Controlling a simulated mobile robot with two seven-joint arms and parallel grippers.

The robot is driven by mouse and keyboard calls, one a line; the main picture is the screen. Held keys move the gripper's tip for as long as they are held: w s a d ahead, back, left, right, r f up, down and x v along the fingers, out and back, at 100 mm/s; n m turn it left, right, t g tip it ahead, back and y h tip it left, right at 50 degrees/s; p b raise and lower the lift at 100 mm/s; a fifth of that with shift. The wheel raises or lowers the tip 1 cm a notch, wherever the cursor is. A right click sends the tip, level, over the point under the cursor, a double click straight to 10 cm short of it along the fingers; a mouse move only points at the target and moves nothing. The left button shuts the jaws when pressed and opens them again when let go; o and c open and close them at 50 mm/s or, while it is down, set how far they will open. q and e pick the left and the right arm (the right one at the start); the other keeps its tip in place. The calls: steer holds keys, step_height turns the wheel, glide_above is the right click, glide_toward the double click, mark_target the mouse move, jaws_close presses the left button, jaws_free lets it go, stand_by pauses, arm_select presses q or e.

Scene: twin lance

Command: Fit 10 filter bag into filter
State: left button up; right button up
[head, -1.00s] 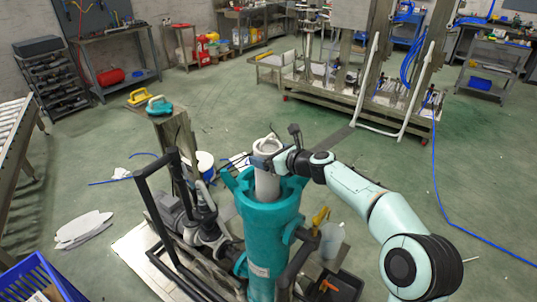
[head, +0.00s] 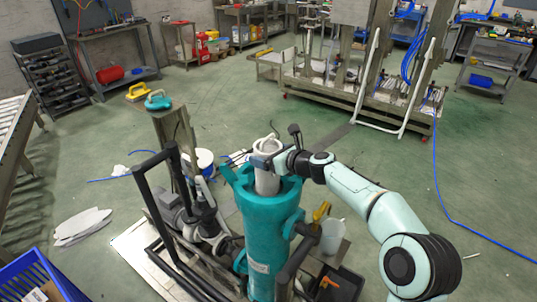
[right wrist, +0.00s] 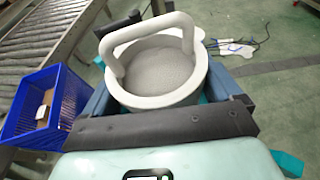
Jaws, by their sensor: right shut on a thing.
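The filter is a tall teal housing (head: 266,232) with an open top and clamp lugs around its rim. A white filter bag (head: 267,183) stands upright in its mouth, its lower part hidden inside. In the right wrist view the bag (right wrist: 158,98) has a thick white ring, a looped handle and a grey mesh inside. My right gripper (head: 266,160) is shut on the bag near its top ring, above the housing rim. Its fingers flank the ring in the right wrist view. My left gripper is not in view.
A black pipe frame (head: 150,205) and pump stand left of the housing. A post with a teal-handled tool (head: 158,101) is behind it. A pale bucket (head: 332,236) and a black tray (head: 340,284) are at right. A blue crate (head: 35,275) is at lower left.

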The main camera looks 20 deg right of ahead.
mark_target(268, 146)
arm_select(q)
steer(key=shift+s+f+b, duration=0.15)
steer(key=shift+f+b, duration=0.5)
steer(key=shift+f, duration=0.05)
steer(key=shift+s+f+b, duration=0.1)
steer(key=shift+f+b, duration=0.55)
arm_select(e)
steer(key=shift+f, duration=1.6)
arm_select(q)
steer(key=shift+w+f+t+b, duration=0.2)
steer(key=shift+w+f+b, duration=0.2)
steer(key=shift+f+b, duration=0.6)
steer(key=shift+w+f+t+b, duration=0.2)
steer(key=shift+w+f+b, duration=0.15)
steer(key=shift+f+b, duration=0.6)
arm_select(e)
steer(key=shift+f, duration=2.45)
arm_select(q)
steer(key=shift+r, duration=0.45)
arm_select(e)
steer(key=shift+r, duration=0.15)
steer(key=shift+r+p, duration=5)
steer(key=shift+r, duration=0.45)
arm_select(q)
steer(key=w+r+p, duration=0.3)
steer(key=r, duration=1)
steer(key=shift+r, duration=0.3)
arm_select(e)
steer(key=shift+r, duration=2.35)
